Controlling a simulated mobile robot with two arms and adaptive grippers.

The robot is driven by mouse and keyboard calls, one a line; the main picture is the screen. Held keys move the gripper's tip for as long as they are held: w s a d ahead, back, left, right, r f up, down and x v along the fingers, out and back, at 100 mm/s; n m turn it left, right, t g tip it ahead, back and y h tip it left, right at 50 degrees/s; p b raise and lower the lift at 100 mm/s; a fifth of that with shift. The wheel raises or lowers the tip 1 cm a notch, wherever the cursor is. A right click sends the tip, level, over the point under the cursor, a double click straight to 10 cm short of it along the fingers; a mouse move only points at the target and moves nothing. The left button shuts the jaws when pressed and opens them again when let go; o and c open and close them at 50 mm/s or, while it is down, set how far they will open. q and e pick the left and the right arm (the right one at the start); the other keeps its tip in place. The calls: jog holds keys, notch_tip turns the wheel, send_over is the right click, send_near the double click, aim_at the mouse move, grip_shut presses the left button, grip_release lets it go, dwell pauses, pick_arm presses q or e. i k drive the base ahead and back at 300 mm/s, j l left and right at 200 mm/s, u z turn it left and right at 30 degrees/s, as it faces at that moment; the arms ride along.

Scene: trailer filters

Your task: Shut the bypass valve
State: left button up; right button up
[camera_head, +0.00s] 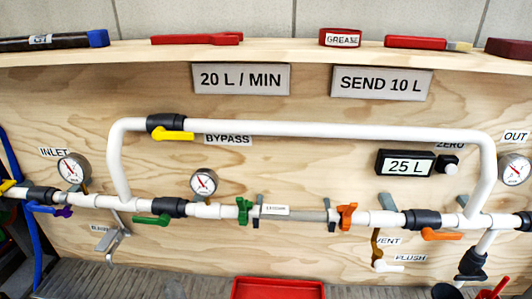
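The bypass valve (163,122) is a black body on the upper white pipe loop, near its left end. Its yellow handle (176,135) points right, roughly in line with the horizontal pipe. The BYPASS label (228,140) is on the wooden board just right of the handle. Neither of my grippers shows in the head view, and nothing touches the handle.
Below are a green-handled valve (150,220), green (243,211) and orange (347,215) clamps, and an orange-handled valve (440,235). Gauges (203,182) and a 25 L display (406,164) sit nearby. A shelf (280,52) with tools runs above. A red tray (278,290) is below.

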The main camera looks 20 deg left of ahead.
aim_at(160, 134)
jog(key=u, duration=1.3)
